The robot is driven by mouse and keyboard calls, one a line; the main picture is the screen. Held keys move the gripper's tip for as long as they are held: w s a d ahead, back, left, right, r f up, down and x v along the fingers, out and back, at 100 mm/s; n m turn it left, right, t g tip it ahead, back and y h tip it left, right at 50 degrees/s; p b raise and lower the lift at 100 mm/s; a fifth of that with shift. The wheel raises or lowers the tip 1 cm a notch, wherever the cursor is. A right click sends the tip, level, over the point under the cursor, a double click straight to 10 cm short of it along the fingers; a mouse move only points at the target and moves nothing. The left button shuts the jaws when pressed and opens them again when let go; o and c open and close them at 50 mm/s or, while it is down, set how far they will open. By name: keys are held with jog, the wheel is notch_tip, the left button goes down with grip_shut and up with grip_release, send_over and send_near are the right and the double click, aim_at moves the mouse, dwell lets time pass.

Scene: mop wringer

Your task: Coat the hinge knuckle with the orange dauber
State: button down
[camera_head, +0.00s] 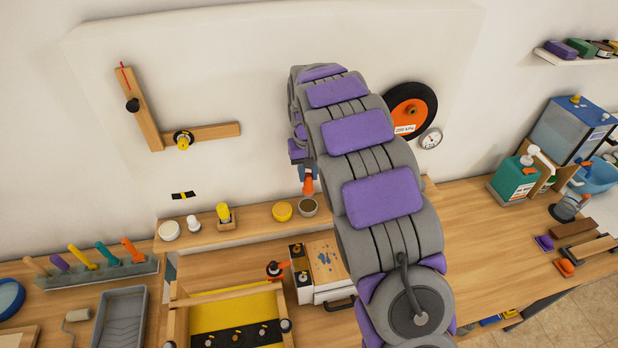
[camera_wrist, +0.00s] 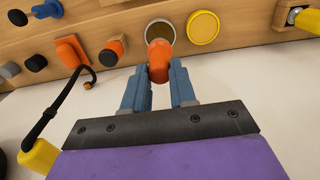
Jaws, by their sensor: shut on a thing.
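My gripper (camera_wrist: 159,88) has blue fingers shut on the orange dauber (camera_wrist: 158,55), whose rounded orange end shows between the fingertips. In the head view the dauber (camera_head: 308,186) hangs below my gripper (camera_head: 307,172), just above or in front of a small cup with brown contents (camera_head: 308,207). In the wrist view its end overlaps the lower edge of that cup (camera_wrist: 160,31); I cannot tell whether they touch. I cannot make out the hinge knuckle with certainty. My arm hides part of the bench and wall.
A yellow cup (camera_head: 282,211) stands beside the brown one on the wooden ledge (camera_head: 250,232). Below are a yellow-and-wood frame (camera_head: 230,312) and a white box (camera_head: 322,270). A rack (camera_head: 105,275) of coloured handles stands at left. The bench at right has clear room.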

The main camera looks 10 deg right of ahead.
aim_at(308, 185)
jog(key=shift+w, duration=0.15)
jog(key=shift+a+f, duration=0.15)
jog(key=shift+f, duration=0.15)
jog(key=shift+f+b, duration=0.5)
jog(key=shift+f, duration=1.6)
jog(key=shift+f+b, duration=0.35)
jog(key=shift+f, duration=0.15)
dwell(1.0)
jog(key=shift+r, duration=0.15)
jog(key=shift+r+p, duration=0.65)
jog(key=shift+r, duration=2.25)
